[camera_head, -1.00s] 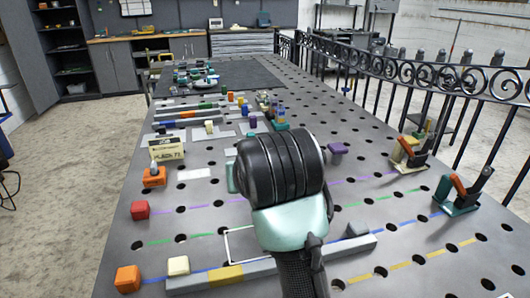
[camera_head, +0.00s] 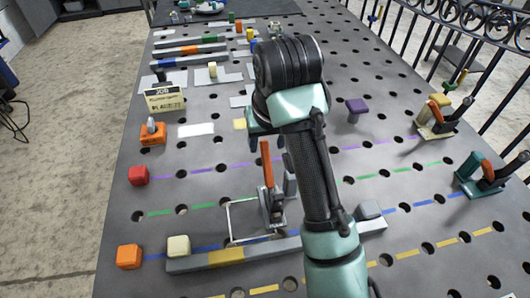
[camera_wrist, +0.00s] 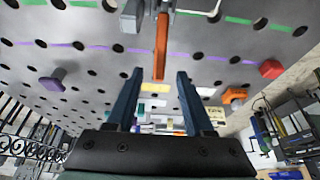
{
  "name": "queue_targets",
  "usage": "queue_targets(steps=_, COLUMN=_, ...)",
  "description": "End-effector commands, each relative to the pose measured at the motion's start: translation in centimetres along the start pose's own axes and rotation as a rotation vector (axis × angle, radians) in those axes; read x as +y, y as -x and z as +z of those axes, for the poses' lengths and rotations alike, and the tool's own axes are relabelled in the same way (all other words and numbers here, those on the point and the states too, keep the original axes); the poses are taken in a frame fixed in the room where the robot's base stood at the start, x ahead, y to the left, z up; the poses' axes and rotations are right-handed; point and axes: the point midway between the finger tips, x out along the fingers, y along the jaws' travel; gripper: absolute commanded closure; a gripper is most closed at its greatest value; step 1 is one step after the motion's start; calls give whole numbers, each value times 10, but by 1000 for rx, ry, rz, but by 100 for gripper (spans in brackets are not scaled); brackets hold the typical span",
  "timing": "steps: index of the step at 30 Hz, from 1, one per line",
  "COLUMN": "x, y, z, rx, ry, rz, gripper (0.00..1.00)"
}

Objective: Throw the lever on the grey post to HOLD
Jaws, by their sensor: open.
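A grey lever clamp (camera_head: 274,205) stands near the middle front of the table, and its orange handle (camera_head: 266,162) points up in the head view. This is the only grey-bodied lever I see, and no HOLD mark is readable. In the wrist view the orange handle (camera_wrist: 161,46) lies just past my fingertips, roughly in line with the gap between them. My gripper (camera_wrist: 157,76) has its two blue fingers spread, with nothing held. In the head view my arm hides most of the gripper and covers part of the area beside the clamp.
A long grey bar with a yellow section (camera_head: 226,256) lies in front of the clamp. A beige lever clamp (camera_head: 437,128) and a teal one (camera_head: 482,178) stand at the right. A purple knob (camera_head: 356,106) is behind. A red block (camera_head: 138,175) sits at the left.

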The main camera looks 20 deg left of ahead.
Motion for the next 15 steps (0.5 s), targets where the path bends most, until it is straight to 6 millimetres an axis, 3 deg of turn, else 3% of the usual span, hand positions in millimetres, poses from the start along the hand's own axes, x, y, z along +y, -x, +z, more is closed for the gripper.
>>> queue_targets(steps=6, x=1, y=-48, z=2, rx=-4, ry=-3, rz=0, gripper=48)
queue_targets(steps=15, x=1, y=-87, z=0, rx=-1, ry=-1, rz=1, gripper=48)
